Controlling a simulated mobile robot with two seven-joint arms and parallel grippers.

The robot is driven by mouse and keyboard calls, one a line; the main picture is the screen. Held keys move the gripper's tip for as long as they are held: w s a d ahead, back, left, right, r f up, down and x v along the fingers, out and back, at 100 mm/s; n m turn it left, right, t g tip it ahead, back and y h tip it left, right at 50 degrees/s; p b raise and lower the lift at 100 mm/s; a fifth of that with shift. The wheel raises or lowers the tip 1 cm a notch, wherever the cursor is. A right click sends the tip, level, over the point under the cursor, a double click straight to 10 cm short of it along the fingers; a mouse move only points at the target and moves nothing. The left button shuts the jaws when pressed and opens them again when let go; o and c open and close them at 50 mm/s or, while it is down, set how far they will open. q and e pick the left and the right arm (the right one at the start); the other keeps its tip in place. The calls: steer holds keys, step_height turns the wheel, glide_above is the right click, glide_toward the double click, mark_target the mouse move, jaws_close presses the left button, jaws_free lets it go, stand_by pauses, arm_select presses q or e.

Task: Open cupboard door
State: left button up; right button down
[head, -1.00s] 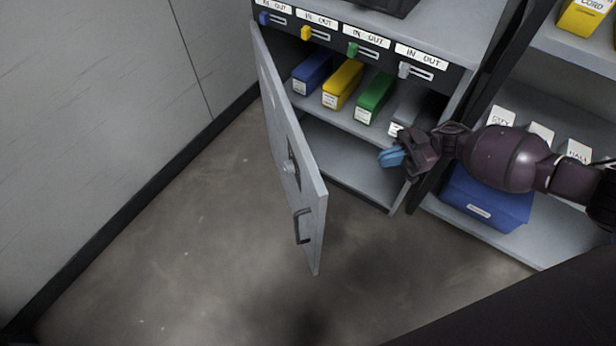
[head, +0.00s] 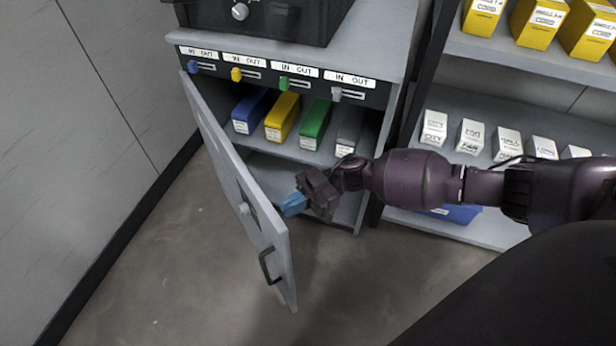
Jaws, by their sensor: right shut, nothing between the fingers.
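The grey cupboard door (head: 228,178) stands swung open toward the lower left of the head view, hinged at the cupboard's left side. It has a round knob and a dark bar handle (head: 267,267) near its free edge. The cupboard (head: 300,165) is open in front. Blue, yellow, green and grey boxes stand on its upper shelf. My right gripper (head: 291,205), with blue fingertips, is shut and empty. It shows in front of the opening, between the door's inner side and the cupboard's right side, apart from the handle. My left gripper is not in view.
Above the boxes is a row of coloured sliders with IN/OUT labels (head: 270,67). A dark case (head: 265,18) sits on top. An open rack (head: 450,88) at right holds yellow and white boxes and a blue bin (head: 455,213). A wall (head: 70,180) is at left. Floor in front is clear.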

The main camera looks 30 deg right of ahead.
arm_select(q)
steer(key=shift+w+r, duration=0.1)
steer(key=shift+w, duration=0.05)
arm_select(e)
steer(key=shift+a, duration=0.95)
